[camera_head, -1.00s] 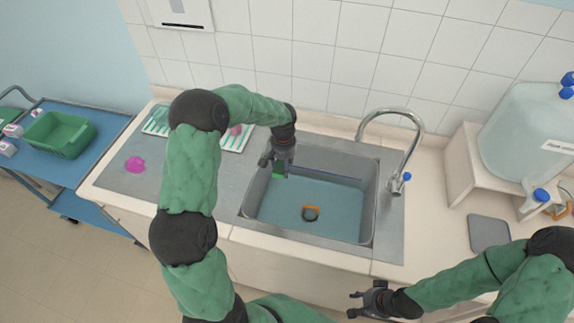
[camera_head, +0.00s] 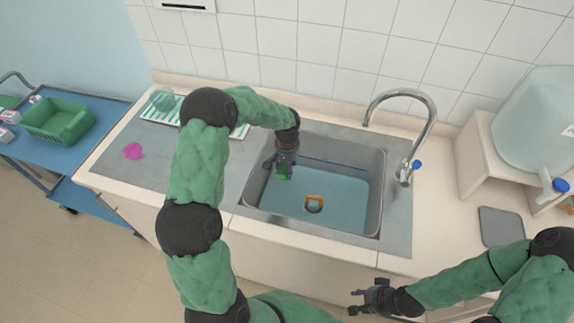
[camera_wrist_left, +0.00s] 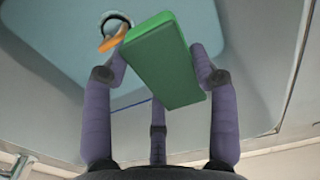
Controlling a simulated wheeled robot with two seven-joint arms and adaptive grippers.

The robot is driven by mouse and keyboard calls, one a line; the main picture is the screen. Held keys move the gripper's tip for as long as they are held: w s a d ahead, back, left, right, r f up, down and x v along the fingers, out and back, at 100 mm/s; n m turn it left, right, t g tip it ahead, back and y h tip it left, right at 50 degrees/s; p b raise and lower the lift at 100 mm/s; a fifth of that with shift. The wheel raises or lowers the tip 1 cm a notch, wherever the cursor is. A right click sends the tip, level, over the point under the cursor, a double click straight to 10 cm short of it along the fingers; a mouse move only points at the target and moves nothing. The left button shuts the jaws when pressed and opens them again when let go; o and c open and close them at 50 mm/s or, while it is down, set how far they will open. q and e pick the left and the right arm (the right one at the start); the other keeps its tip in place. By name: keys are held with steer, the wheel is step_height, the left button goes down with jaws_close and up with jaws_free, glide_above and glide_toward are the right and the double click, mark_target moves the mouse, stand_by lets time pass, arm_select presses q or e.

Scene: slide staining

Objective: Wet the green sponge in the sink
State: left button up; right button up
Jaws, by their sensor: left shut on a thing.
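The green sponge (camera_wrist_left: 165,62) is a flat block held between the fingers of my left gripper (camera_wrist_left: 160,85) in the left wrist view. In the head view my left gripper (camera_head: 281,168) is over the left part of the sink (camera_head: 374,195), shut on the sponge (camera_head: 281,177), which is mostly hidden behind the fingers. Blue-tinted water (camera_head: 335,187) covers the sink floor. I cannot tell whether the sponge touches it. The curved metal faucet (camera_head: 432,115) stands behind the sink at the right. My right gripper (camera_head: 358,300) is near the counter's front edge, its fingers spread and empty.
An orange item (camera_head: 314,197) lies by the drain. A striped tray (camera_head: 160,113) with a clear vessel (camera_head: 163,98) and a pink patch (camera_head: 133,151) are on the left. A grey pad (camera_head: 500,225) and a large water container (camera_head: 530,120) are on the right. A blue cart (camera_head: 98,118) carries a green basket (camera_head: 45,122).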

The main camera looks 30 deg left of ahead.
arm_select(q)
step_height(320, 180, down, 14)
steer(key=b, duration=0.9)
steer(key=shift+r, duration=0.2)
steer(key=shift+r, duration=0.1)
stand_by(0.6)
steer(key=shift+r+p, duration=6.25)
steer(key=shift+r, duration=4.1)
